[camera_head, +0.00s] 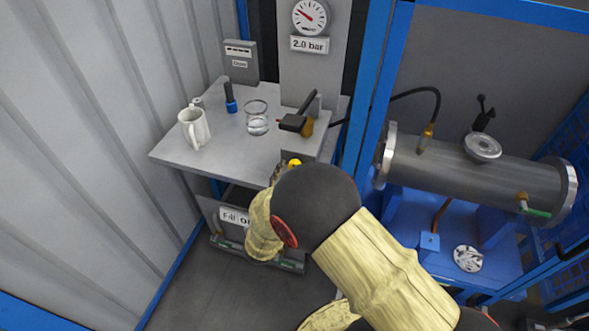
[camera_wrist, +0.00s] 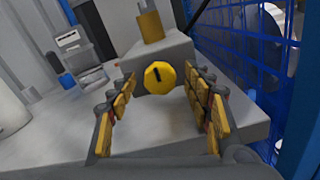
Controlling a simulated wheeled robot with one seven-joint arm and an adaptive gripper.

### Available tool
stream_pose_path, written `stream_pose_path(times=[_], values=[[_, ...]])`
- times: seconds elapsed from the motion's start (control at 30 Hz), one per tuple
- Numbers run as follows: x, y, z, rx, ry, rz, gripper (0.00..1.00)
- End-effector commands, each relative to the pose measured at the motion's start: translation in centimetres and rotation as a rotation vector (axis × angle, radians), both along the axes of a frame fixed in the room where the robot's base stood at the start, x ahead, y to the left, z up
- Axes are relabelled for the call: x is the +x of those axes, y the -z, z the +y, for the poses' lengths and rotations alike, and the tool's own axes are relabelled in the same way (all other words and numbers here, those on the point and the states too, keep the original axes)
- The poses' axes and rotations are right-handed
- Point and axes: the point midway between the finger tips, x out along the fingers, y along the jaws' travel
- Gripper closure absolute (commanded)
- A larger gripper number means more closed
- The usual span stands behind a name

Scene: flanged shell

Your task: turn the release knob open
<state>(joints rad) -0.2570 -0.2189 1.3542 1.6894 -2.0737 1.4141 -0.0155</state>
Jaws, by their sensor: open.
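The release knob (camera_wrist: 160,77) is yellow and many-sided, with a short dark mark on its face. In the wrist view it sits on the front of a grey block, ahead of my gripper (camera_wrist: 157,108) and between the lines of its two fingers. The fingers are open, one on each side; I cannot tell if they touch the knob. In the head view the yellow knob (camera_head: 295,162) shows just above my dark wrist joint, and my arm hides most of my gripper (camera_head: 279,172).
A grey bench (camera_head: 175,152) holds a white mug (camera_head: 194,127), a glass (camera_head: 257,122) and a blue-based cylinder (camera_head: 231,103). A gauge (camera_head: 310,17) stands above a "2.0 bar" label. A blue post (camera_head: 372,85) and a flanged metal shell (camera_head: 455,172) are to the right.

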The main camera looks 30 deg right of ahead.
Motion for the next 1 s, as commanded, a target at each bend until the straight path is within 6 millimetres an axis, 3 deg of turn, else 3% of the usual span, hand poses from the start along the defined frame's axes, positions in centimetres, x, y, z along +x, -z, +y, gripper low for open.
stream_pose_path(times=[0.2, 0.53, 1.0], values=[[1.5, 0.1, -1.5, 0.002, 0.002, -0.001, 0.50], [1.7, -0.1, -1.7, 0.001, 0.000, -0.001, 0.50], [1.7, 0.0, -1.7, 0.001, 0.000, -0.001, 0.76]])
